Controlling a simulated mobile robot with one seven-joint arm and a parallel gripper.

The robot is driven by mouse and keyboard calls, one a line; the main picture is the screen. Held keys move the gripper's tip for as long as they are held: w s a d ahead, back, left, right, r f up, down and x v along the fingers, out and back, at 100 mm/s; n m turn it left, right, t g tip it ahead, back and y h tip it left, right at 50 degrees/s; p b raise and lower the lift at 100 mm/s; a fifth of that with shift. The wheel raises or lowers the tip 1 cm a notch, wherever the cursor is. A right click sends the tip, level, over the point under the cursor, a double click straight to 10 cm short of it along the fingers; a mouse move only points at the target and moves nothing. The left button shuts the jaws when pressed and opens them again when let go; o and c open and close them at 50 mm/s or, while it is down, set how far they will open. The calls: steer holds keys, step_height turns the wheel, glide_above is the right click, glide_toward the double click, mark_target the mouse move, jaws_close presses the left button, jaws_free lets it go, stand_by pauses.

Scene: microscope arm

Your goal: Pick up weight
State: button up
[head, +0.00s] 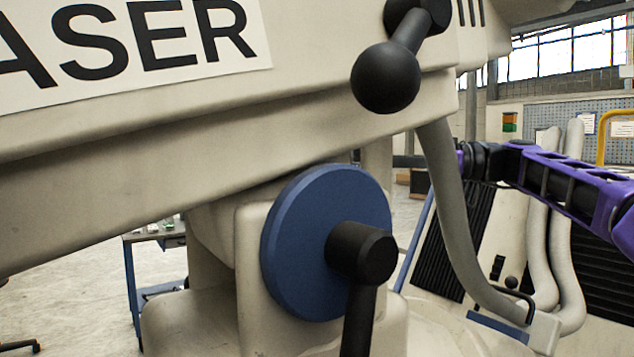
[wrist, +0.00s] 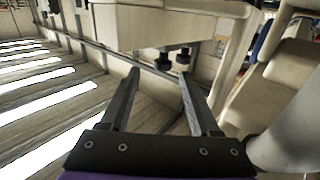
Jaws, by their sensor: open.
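No thing that I can surely name as the weight shows in either view. In the wrist view my gripper (wrist: 160,73) is open, its two dark fingers spread with nothing between them. Beyond the fingertips, two small black knobs (wrist: 184,57) stick out from a beige machine body (wrist: 165,25). They look apart from the fingers. In the head view my purple arm reaches in from the right, and its far end passes behind a grey hose, so the fingers are not clear there.
A beige machine arm (head: 150,150) with a black ball handle (head: 386,78) fills the head view's upper left. Below it are a blue disc (head: 300,245) and a black lever (head: 358,315). Grey hoses (head: 455,215) stand near my arm. A blue-framed table (head: 130,280) is behind.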

steer(key=a, duration=0.3)
steer(key=w+a, duration=0.1)
steer(key=a, duration=0.4)
steer(key=shift+w+a, duration=0.2)
steer(key=shift+a, duration=0.2)
steer(key=shift+w+a+r+p, duration=0.1)
steer(key=shift+a+p, duration=0.1)
steer(key=shift+a, duration=0.7)
steer(key=shift+w+a+p, duration=0.15)
steer(key=shift+a+p, duration=0.05)
steer(key=shift+a, duration=0.65)
steer(key=shift+w+a+r+p, duration=0.1)
steer(key=shift+a+p, duration=0.1)
steer(key=shift+a, duration=0.7)
steer(key=shift+c, duration=0.4)
jaws_close()
steer(key=shift+r, duration=0.15)
